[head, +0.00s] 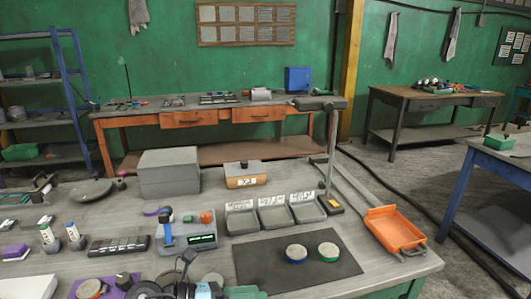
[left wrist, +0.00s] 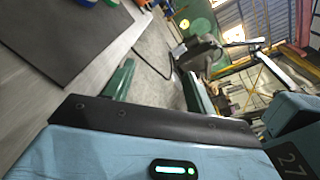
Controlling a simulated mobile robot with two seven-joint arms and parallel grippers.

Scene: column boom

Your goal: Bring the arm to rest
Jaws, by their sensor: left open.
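My left gripper (head: 245,292) shows at the bottom edge of the head view, low in front of the dark mat and partly cut off by the frame. In the left wrist view its two green fingers (left wrist: 158,88) stand apart with nothing between them. Beyond them are floor and, at upper left, the bench edge. The light blue gripper body with a black plate fills the bottom of that view. My right gripper is in neither view.
The dark mat (head: 325,262) bears a blue-rimmed disc (head: 296,253) and a green-rimmed disc (head: 329,251). Three grey trays (head: 274,218) stand behind it, an orange tray (head: 396,231) to its right. A grey box (head: 168,172) and small tools crowd the bench's left.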

